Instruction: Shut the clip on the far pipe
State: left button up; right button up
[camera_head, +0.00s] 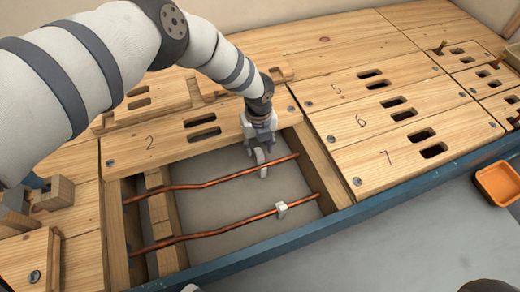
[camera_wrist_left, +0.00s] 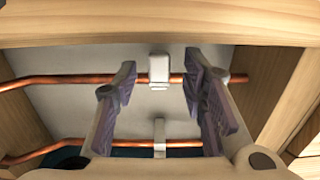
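The far copper pipe (camera_head: 215,181) crosses the floor opening and bends on the left; it also shows in the wrist view (camera_wrist_left: 70,80). A small white clip (camera_wrist_left: 159,70) sits on it; in the head view the clip (camera_head: 263,170) shows just below my gripper, partly hidden. I cannot tell whether its strap is shut. My left gripper (camera_head: 262,145) points down over this clip. In the wrist view its fingers (camera_wrist_left: 162,75) are apart, one on each side of the clip, with gaps between. My right gripper is not in view.
The near copper pipe (camera_head: 225,230) runs roughly parallel, with its own white clip (camera_head: 281,209). Wooden joists and boards, such as board 2 (camera_head: 150,142), frame the opening. A blue edge (camera_head: 400,190) runs along the front. An orange tray (camera_head: 498,183) is at right.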

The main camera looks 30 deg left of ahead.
pick_arm(q)
jog(key=shift+f, duration=0.65)
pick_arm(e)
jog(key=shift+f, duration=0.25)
